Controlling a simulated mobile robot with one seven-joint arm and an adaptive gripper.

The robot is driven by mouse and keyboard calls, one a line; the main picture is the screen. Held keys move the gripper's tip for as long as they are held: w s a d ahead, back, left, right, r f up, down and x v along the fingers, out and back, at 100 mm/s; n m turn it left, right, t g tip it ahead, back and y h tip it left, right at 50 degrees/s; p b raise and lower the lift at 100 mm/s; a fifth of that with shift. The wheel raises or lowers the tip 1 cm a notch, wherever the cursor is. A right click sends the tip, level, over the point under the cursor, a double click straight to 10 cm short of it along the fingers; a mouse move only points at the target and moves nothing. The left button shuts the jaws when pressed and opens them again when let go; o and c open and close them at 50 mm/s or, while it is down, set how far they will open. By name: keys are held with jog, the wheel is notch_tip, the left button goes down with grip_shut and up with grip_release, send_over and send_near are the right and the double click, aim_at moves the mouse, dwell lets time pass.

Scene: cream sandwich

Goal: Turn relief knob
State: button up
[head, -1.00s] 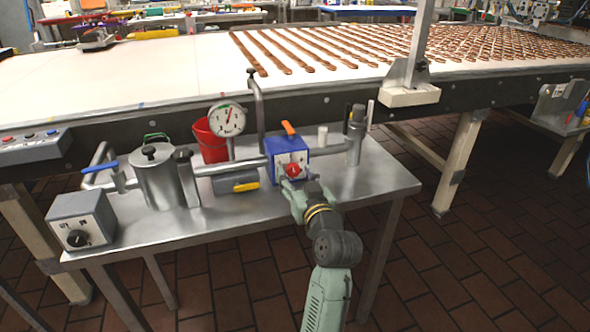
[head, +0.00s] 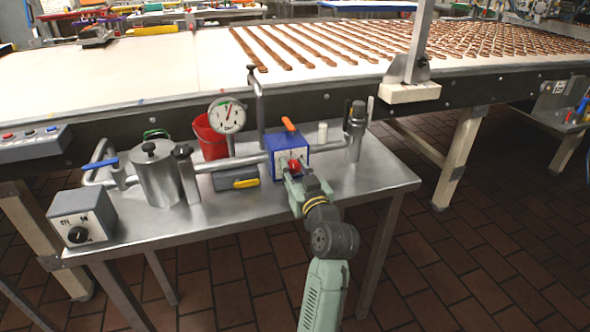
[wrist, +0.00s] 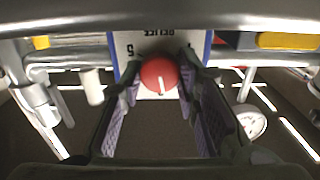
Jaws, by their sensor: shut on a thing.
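The red relief knob (wrist: 160,76) sits on the white face of a blue box (head: 303,157) on the metal table. It has a pale pointer line and printed marks around it. The knob also shows in the head view (head: 294,166), partly behind my gripper. My gripper (wrist: 160,88) is shut on the knob, with one finger on each side of it. In the head view my gripper (head: 291,173) reaches the box from the front right. The exact contact at the fingertips is hard to see.
A pressure gauge (head: 226,115), a red bucket (head: 210,140) and a metal pot (head: 158,175) stand left of the box. A grey switch box (head: 82,218) is at the table's left end. A conveyor (head: 150,85) runs behind. The table's front right is clear.

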jog(key=shift+c, duration=1.2)
jog(key=m+p, duration=0.2)
jog(key=m, duration=0.2)
jog(key=shift+m+p, duration=0.3)
jog(key=shift+m, duration=0.6)
jog(key=o, duration=1.2)
